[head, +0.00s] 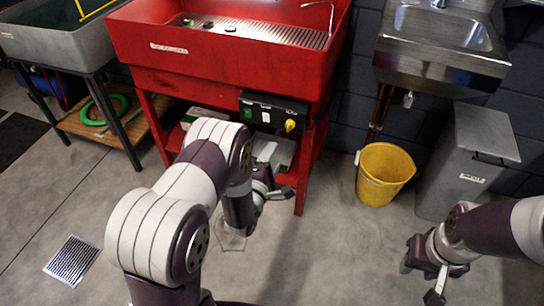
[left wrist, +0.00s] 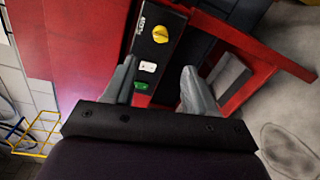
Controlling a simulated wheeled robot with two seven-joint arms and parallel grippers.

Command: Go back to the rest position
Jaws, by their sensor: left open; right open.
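My left gripper (head: 276,192) is in front of the lower frame of the red wash station (head: 225,52) in the head view, partly hidden by my own arm. In the left wrist view its two fingers (left wrist: 155,88) are spread apart with nothing between them. Beyond them is the control box (head: 272,113), with a yellow knob, a white switch and a green button. My right gripper (head: 434,285) is at the lower right of the head view, above the floor and empty.
A yellow bucket (head: 384,174) and a grey bin (head: 466,160) stand below and beside the steel sink (head: 442,40). A grey basin stand (head: 65,45) with a green hose (head: 105,110) is at the left. A floor drain (head: 72,260) lies lower left. The middle floor is clear.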

